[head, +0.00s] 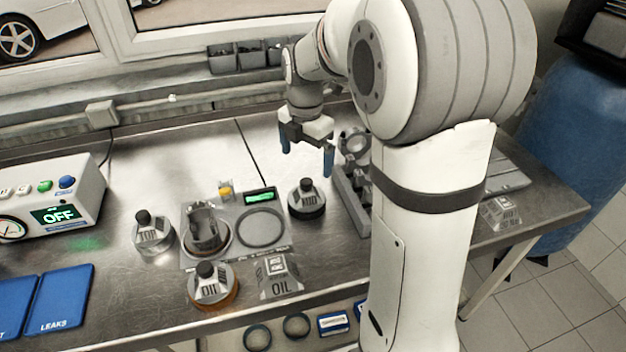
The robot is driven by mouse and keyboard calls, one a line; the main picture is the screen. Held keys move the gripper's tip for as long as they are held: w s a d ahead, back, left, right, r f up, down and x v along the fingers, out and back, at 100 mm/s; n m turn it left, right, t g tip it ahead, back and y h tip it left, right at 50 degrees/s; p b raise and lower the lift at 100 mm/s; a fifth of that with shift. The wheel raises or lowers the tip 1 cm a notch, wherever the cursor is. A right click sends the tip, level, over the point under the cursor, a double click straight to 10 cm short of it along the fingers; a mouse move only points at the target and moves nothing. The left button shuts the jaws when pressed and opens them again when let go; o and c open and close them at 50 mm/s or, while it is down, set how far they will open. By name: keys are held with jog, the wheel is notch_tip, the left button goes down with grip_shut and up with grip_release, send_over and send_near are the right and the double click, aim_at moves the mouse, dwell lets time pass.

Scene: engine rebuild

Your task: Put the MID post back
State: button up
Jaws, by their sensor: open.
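The MID post (307,200) is a dark round base with a grey labelled block and black knob; its label is small but seems to read MID. It stands upright on the steel bench, just right of the grey panel (247,247). My gripper (307,159) hangs over the bench behind and above this post, its two blue-tipped fingers apart with nothing between them. A grey post marked TOP (153,236) stands left of the panel. A post marked OIL (211,287) stands on a copper-coloured base in front of it.
The panel carries a piston-like part (203,228), an empty-looking ring (261,228), a yellow button and a green display. An OIL label plate (280,277) is in front. A grey rack (352,197) stands close right of the post. A gauge box (50,200) reads OFF.

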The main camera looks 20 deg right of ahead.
jog(key=s+r+m+t, duration=0.1)
jog(key=s+m+t, duration=0.2)
jog(key=s+m, duration=1.8)
jog(key=m, duration=0.3)
jog(key=shift+a+r+m, duration=0.15)
jog(key=shift+r+m, duration=0.25)
jog(key=shift+c, duration=0.2)
